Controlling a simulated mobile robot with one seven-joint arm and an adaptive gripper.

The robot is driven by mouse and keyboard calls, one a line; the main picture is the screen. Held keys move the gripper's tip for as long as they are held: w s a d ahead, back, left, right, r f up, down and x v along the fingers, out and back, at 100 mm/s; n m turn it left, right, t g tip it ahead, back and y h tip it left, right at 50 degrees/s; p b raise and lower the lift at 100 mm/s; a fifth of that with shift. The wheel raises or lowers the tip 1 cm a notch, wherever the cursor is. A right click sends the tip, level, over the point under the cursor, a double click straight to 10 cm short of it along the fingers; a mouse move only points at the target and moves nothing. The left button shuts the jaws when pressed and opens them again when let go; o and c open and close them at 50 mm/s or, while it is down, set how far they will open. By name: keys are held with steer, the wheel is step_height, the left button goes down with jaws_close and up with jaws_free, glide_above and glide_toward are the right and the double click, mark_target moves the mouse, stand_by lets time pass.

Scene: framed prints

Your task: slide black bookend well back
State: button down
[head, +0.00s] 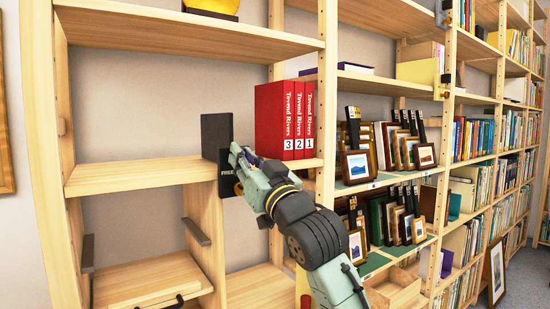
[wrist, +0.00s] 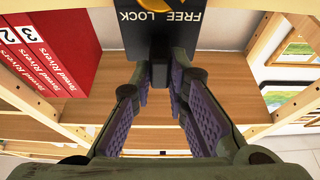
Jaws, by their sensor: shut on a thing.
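The black bookend (head: 216,130) stands upright on the middle shelf, left of the red books. Its lower front plate, lettered "FREE LOCK", hangs over the shelf's front edge; the plate (wrist: 190,38) shows upside down in the wrist view with a yellow-orange part on it. My gripper (head: 236,158) reaches in from the right at the shelf's front edge and covers part of the bookend. In the wrist view its purple-padded fingers (wrist: 159,78) close together on a narrow dark part of the bookend below the lettering.
The middle shelf (head: 130,173) is bare to the left. Framed pictures (head: 358,167) fill the bay on the right.

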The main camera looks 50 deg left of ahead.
steer(key=s, duration=0.9)
steer(key=shift+s+a, duration=0.4)
steer(key=shift+a, duration=0.05)
steer(key=c, duration=1.6)
jaws_free()
steer(key=shift+o, duration=0.2)
steer(key=shift+w, duration=0.1)
steer(key=shift+d, duration=0.15)
steer(key=v, duration=1.1)
steer(key=shift+d, duration=0.35)
steer(key=shift+f, duration=0.1)
